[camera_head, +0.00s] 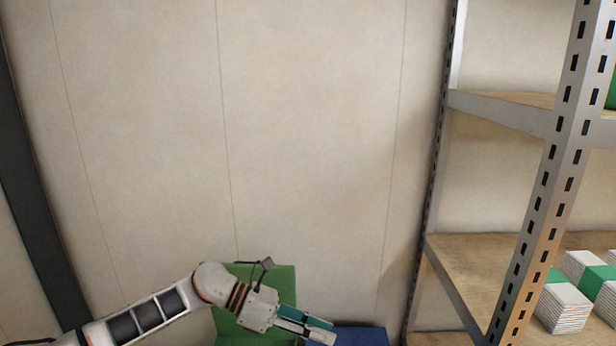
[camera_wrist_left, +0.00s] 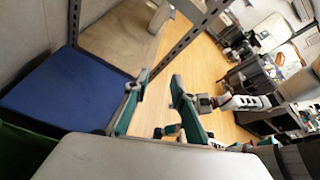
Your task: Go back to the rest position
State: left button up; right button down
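My left gripper (camera_head: 308,328) is at the bottom of the head view, in front of a green box and close to the left of a blue box. In the left wrist view its two teal-padded fingers (camera_wrist_left: 157,92) stand apart with nothing between them. A white arm link with an orange ring shows beyond the fingers in that view.
A green box (camera_head: 283,282) stands against the pale wall, and a blue box (camera_head: 362,336) is beside it; its blue top (camera_wrist_left: 65,92) shows in the left wrist view. A metal shelf rack (camera_head: 545,200) with white and green stacks (camera_head: 562,305) fills the right. Wooden floor (camera_wrist_left: 205,75) is visible beyond.

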pick_arm(q)
jog(key=s+d+r+n+t+h, duration=0.1)
jog(key=s+d+n+t+h, duration=0.3)
jog(key=n, duration=0.3)
jog(key=s+a+f+n+t+y, duration=0.2)
jog(key=a+f+n+t+y, duration=0.3)
jog(key=n, duration=0.9)
jog(key=s+a+f+n+t+y, duration=0.1)
jog(key=a+f+n+t+y, duration=0.2)
jog(key=a+f+n+t, duration=0.8)
jog(key=s+a+f+n+g+y, duration=0.3)
jog(key=s+a+f+n+g, duration=0.1)
jog(key=s+a+f+n, duration=0.1)
jog(key=s+a+f+n+g+y, duration=0.3)
jog(key=s+n, duration=0.6)
jog(key=s, duration=0.3)
notch_tip(320, 180, down, 4)
jog(key=a+g, duration=0.1)
jog(key=a, duration=0.1)
jog(key=shift+a+r+y+p, duration=0.15)
jog(key=shift+a+y+p, duration=0.15)
jog(key=shift+a+y, duration=0.1)
